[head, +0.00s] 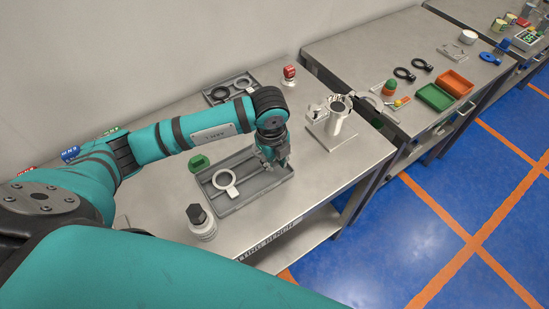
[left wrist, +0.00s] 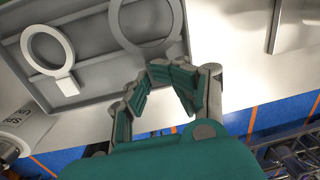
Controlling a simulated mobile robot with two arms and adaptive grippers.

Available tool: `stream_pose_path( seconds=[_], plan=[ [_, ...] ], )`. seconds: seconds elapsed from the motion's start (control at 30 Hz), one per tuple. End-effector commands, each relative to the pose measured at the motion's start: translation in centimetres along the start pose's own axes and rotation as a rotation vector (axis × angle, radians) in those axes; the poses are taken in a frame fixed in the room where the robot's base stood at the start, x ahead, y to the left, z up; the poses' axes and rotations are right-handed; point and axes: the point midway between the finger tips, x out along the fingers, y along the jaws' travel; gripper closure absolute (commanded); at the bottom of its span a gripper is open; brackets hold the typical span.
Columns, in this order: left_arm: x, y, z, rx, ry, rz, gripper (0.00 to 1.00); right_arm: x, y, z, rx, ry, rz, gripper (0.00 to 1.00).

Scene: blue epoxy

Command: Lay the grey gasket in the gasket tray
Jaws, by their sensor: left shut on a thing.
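A grey, flat divided tray (head: 255,188) lies on the near bench. A white ring gasket with a tab (head: 224,182) lies in its left part; it also shows in the left wrist view (left wrist: 67,86). My left gripper (head: 274,163) points down over the tray's right part. In the left wrist view, my left gripper (left wrist: 166,72) is shut at the near edge of a grey ring gasket (left wrist: 134,43), whose ring shows over the tray. The fingers hide its gripped part, and I cannot tell whether it touches the tray. My right gripper is out of view.
A metal fixture (head: 332,125) stands to the right. Behind are a tray with black rings (head: 230,87) and a red button (head: 289,74).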

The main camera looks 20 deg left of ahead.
Motion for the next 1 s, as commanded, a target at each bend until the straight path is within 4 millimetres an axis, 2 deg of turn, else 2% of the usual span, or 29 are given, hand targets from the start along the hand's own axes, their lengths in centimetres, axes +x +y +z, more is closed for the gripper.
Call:
stream_pose_path(
  seconds=[0.03,0.13,0.57,1.0],
  plan=[
    [0.8,0.1,0.0,0.0,0.0,0.0,1.0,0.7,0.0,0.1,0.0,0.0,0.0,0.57],
    [1.2,0.1,-0.1,0.0,0.0,-0.001,1.0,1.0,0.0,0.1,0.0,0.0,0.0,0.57],
    [1.2,0.1,-0.1,0.0,0.0,0.0,1.0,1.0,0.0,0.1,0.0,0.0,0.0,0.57],
    [2.1,0.2,-0.1,0.0,0.0,0.0,1.0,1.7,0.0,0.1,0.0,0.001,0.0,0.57]
  ],
)
